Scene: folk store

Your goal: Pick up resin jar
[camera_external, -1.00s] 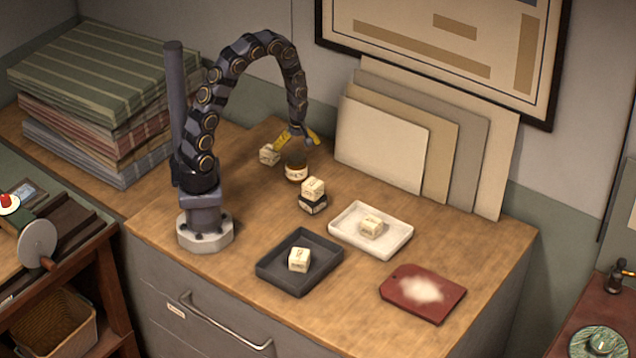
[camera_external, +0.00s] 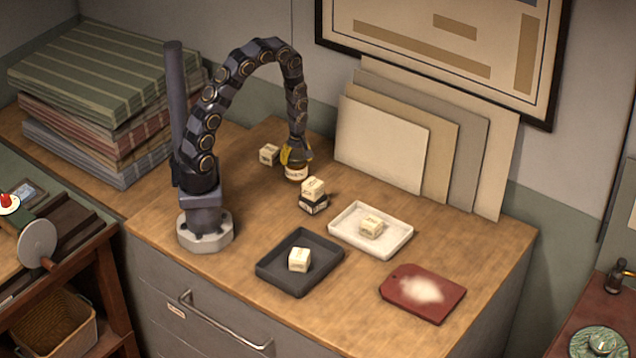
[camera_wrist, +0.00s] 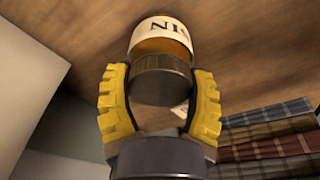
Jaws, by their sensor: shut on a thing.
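The resin jar (camera_external: 296,173) is a small jar with a dark lid, amber contents and a cream label. It stands upright on the wooden counter near the back. In the wrist view the jar (camera_wrist: 160,38) shows its label and lid between two yellow fingers. My gripper (camera_external: 296,158) comes down from above and is shut on the jar around its lid. In the wrist view the fingers of my gripper (camera_wrist: 160,88) lie on both sides of the lid. The jar's base appears to rest on the counter.
A cream block (camera_external: 269,154) lies just left of the jar. A cream block on a dark one (camera_external: 313,193) stands in front. A white tray (camera_external: 385,247) and a dark tray (camera_external: 285,290) each hold a block. Panels (camera_external: 380,145) lean behind. A red board (camera_external: 422,309) lies front right.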

